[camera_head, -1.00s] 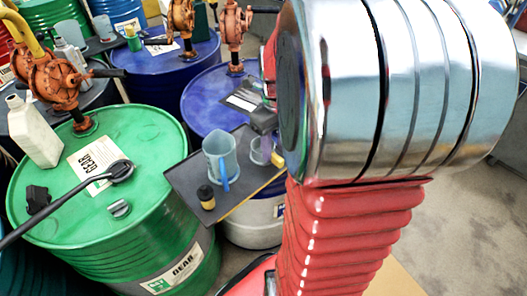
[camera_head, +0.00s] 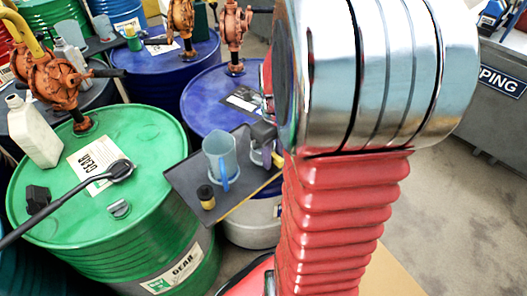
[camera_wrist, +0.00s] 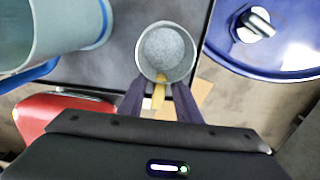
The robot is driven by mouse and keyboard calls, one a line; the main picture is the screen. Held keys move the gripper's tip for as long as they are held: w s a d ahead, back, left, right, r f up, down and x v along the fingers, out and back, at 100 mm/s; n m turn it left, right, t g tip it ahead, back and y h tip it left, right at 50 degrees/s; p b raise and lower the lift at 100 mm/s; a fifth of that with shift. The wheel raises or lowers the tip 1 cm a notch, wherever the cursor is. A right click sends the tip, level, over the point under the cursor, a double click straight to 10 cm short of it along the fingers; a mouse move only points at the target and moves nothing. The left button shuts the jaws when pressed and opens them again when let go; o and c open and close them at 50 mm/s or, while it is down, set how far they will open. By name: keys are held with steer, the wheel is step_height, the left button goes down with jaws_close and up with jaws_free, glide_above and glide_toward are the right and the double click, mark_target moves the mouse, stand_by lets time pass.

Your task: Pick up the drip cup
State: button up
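The drip cup (camera_wrist: 166,50) is a small round cup with a grey speckled inside and a yellow handle (camera_wrist: 158,94). It stands upright on the dark tray (camera_wrist: 112,55). In the head view the cup (camera_head: 257,153) is partly hidden by my gripper (camera_head: 268,142). In the wrist view my gripper (camera_wrist: 160,102) is open, one dark finger on each side of the yellow handle. Gaps show between the handle and both fingers, and the gripper looks empty.
A bluish jug (camera_head: 220,157) with a blue handle stands left of the cup, close by. A small black-lidded jar (camera_head: 206,197) sits near the tray's front corner. A green drum (camera_head: 130,215) and a blue drum (camera_head: 222,95) border the tray. My arm hides much to the right.

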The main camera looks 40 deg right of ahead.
mark_target(274, 154)
jaws_close()
stand_by(0.5)
step_height(274, 154, up, 9)
steer(key=shift+r, duration=0.55)
stand_by(0.8)
